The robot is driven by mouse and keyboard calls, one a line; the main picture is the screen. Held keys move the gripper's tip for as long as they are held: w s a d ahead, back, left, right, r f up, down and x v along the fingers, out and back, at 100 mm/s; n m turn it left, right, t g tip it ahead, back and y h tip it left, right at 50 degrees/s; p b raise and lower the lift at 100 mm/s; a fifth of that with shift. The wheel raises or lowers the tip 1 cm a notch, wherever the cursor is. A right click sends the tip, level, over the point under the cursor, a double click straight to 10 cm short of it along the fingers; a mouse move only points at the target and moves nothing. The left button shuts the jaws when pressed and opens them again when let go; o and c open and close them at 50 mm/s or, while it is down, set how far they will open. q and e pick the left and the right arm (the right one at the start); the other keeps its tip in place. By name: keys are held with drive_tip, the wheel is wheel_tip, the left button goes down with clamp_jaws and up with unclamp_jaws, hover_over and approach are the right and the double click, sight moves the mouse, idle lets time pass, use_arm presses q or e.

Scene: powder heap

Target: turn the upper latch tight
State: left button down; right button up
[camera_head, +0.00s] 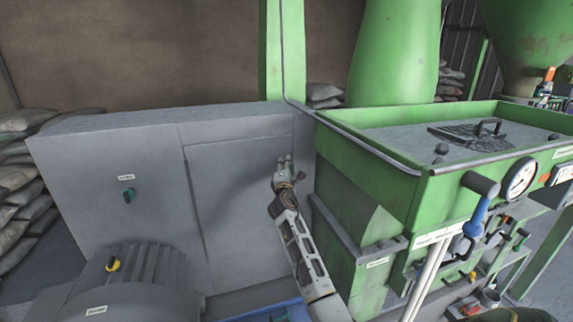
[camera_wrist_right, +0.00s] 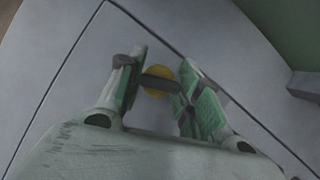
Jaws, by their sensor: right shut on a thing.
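The upper latch (camera_wrist_right: 158,74) shows in the right wrist view as a yellow disc with a dark bar across it, on a grey cabinet door. My right gripper (camera_wrist_right: 163,84) has its two green-padded fingers on either side of the dark bar and is shut on it. In the head view my right gripper (camera_head: 284,168) is at the right part of the grey cabinet door (camera_head: 225,215), and it hides the latch there. How far the latch is turned cannot be told from the head view. My left gripper is not in view.
Close to the right of my right arm stands a green machine (camera_head: 355,200) with a gauge (camera_head: 520,178) and levers. A dark knob (camera_head: 127,195) sits on the cabinet's left panel. A grey motor (camera_head: 130,285) stands in front of the cabinet. Sacks (camera_head: 20,185) lie at the far left.

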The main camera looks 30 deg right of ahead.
drive_tip(key=shift+r+m+g+p, duration=0.1)
drive_tip(key=shift+m+g+p, duration=0.3)
drive_tip(key=shift+m, duration=0.5)
drive_tip(key=shift+m+y+p, duration=0.3)
drive_tip(key=shift+m+p, duration=0.35)
drive_tip(key=shift+m, duration=0.25)
drive_tip(key=shift+g, duration=0.3)
drive_tip(key=shift+m, duration=0.4)
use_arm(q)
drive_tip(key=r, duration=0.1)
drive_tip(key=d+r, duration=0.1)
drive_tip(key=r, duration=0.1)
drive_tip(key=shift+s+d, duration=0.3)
use_arm(e)
drive_tip(key=o, duration=1)
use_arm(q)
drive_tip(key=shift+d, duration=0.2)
use_arm(e)
drive_tip(key=shift+o, duration=0.2)
